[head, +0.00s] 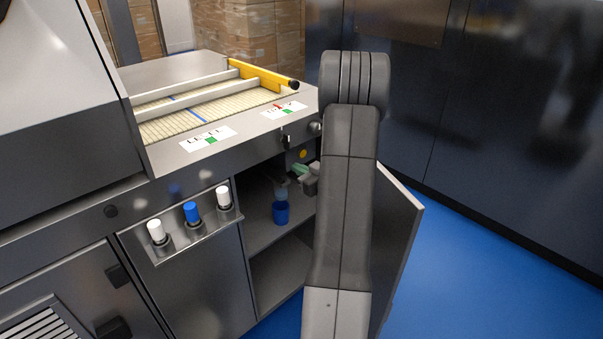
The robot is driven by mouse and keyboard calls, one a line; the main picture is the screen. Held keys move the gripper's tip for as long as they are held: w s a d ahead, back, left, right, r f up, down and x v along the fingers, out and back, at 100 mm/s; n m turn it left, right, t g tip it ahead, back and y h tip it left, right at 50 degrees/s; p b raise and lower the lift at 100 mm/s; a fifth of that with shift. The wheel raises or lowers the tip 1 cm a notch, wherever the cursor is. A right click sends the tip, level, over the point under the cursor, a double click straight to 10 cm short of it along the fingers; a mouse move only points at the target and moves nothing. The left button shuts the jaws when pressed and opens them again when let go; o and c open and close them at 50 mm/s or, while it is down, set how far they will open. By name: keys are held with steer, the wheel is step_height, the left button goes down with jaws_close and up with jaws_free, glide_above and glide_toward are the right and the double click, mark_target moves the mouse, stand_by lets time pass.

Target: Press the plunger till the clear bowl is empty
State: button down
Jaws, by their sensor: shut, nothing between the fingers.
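The clear bowl (281,191) is small and dim inside the open cabinet, just above a blue cup (281,213) on the shelf. Whether any liquid is in it is too small to tell. I cannot make out the plunger for sure. My gripper (296,172) shows partly at the cabinet opening, up and right of the bowl, with pale green and grey parts. It is shut and empty. My arm hides what lies behind and to its right. Whether the gripper touches anything is not clear.
A round yellow spot (302,154) shows above my gripper. The cabinet door (401,225) stands open behind my arm. A panel with white and blue knobs (191,212) juts out left of the opening. A yellow-handled frame (262,76) lies on top. Blue floor is clear at right.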

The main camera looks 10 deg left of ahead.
glide_above(283, 175)
steer(key=v, duration=0.2)
steer(key=shift+w+a+f+b, duration=0.1)
steer(key=shift+f+b, duration=0.1)
steer(key=shift+f, duration=1.05)
steer(key=shift+a+f+b, duration=0.15)
steer(key=shift+f, duration=1.15)
steer(key=shift+f+b, duration=0.95)
steer(key=shift+b, duration=0.2)
